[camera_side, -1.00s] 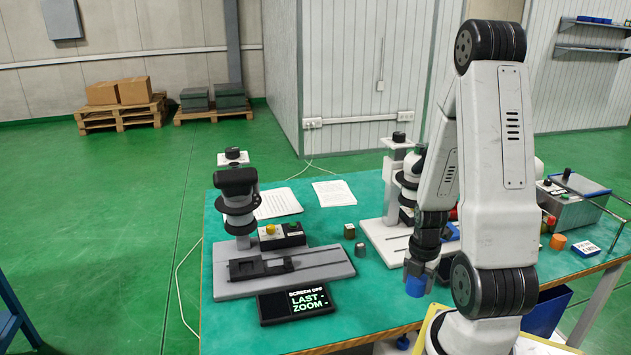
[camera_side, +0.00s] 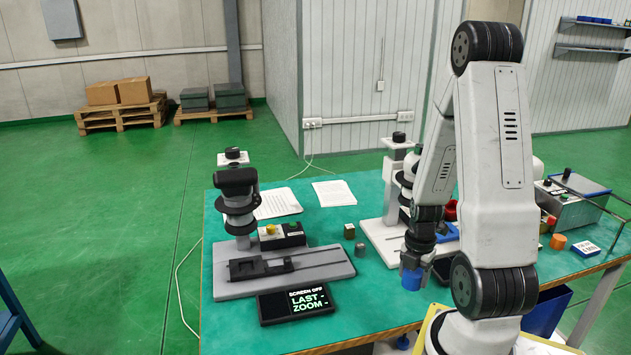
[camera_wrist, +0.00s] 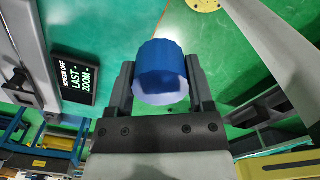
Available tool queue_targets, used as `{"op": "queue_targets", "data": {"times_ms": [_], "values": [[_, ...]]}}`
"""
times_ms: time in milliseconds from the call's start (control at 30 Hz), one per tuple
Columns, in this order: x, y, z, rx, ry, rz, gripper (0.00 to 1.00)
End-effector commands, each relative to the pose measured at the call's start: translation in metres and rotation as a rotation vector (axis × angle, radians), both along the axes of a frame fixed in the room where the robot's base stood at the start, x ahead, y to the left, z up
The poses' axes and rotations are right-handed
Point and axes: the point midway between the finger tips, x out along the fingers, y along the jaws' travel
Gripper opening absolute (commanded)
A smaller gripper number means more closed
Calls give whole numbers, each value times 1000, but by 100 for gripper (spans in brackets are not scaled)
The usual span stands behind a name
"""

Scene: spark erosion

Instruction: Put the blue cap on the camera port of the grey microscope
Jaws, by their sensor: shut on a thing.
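My gripper (camera_side: 412,272) is shut on the blue cap (camera_side: 411,281) and holds it above the table's front edge, left of my upright arm link. In the wrist view the cap (camera_wrist: 161,75) sits between the two fingers. A microscope with a black head (camera_side: 238,190) and a grey base (camera_side: 325,268) stands at the left. A second microscope with a pale column (camera_side: 393,168) stands farther right, partly hidden by my arm.
A black screen (camera_side: 294,304) reading "LAST ZOOM" lies in front of the left microscope. Paper sheets (camera_side: 333,193) lie behind. The green table top (camera_side: 375,300) is clear left of my gripper.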

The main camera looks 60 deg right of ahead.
Motion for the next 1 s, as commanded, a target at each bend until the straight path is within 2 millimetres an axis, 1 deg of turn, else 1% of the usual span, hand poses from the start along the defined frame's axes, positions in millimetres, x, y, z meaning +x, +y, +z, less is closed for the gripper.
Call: {"op": "queue_targets", "data": {"times_ms": [267, 400, 600, 800, 1000], "values": [[45, -36, 9, -4, -2, -73, 11], [73, -53, 16, -3, -2, -120, 11], [113, -74, 28, -3, -2, -187, 11], [154, -90, 43, -3, -2, -255, 11], [196, -100, 60, -2, -1, -321, 11]]}}
